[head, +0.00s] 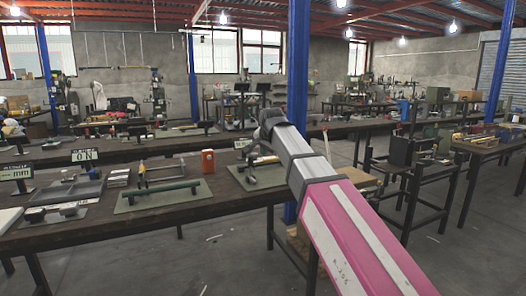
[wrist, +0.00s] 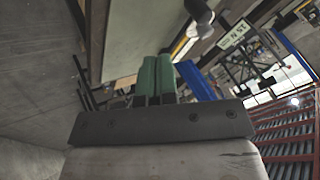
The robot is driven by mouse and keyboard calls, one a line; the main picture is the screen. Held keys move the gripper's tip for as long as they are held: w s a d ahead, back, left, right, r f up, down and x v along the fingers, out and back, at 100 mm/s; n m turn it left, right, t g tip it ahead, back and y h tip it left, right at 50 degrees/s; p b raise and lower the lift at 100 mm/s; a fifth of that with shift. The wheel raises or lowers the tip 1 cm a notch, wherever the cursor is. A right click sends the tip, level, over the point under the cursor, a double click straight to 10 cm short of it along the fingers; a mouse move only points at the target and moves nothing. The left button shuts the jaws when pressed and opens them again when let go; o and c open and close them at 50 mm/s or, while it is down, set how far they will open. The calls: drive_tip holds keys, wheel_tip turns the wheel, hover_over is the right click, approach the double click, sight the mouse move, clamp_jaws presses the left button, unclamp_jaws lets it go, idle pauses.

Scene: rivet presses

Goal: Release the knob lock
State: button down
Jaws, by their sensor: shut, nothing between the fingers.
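My gripper (wrist: 157,62) shows in the wrist view with its two green fingers side by side, shut and empty. Past them, at the top edge, is a grey rounded knob-like part (wrist: 200,10), apart from the fingers; I cannot tell whether it is the lock knob. A pale flat plate (wrist: 135,35) lies beyond the fingers. In the head view my arm reaches over the bench, its end above a green base plate (head: 236,181) with a small dark fixture on it. My fingertips cannot be made out there, and no knob lock is clearly visible.
The dark bench (head: 215,203) also bears a green plate (head: 130,203) with a bar fixture, an orange box (head: 208,161) and grey trays (head: 70,193). A blue column (head: 297,70) stands behind my arm. A black metal frame (head: 405,190) stands at right. The floor at front is open.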

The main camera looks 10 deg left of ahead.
drive_tip(key=w+a+f, duration=0.5)
drive_tip(key=w+f, duration=0.1)
drive_tip(key=shift+a, duration=0.2)
idle(0.5)
